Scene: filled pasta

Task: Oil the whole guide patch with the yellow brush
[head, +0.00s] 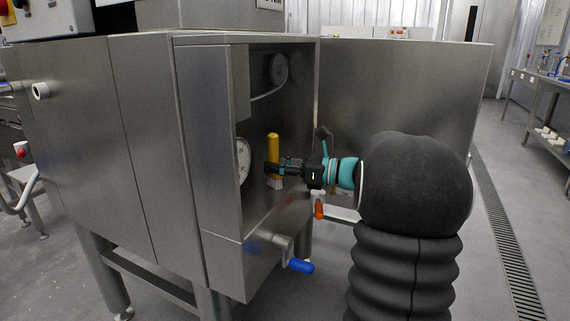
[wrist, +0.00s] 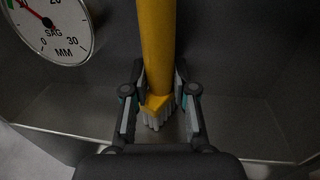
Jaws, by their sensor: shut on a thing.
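The yellow brush (head: 273,146) is upright in the open bay of the steel machine, its pale bristles pointing down. My gripper (head: 272,168) reaches in from the right and is shut on the brush. In the wrist view, the yellow handle (wrist: 155,45) rises between the two fingers of my gripper (wrist: 160,78), and the grey-white bristles (wrist: 158,120) show below. I cannot make out the guide patch in either view. Whether the bristles touch any surface is not clear.
A round dial marked SAG MM (wrist: 55,30) is close on the left, on the bay wall. A wheel (head: 279,68) sits higher in the bay. A steel ledge (wrist: 60,122) runs below. A blue-handled lever (head: 300,266) juts out under the bay. Open floor lies to the right.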

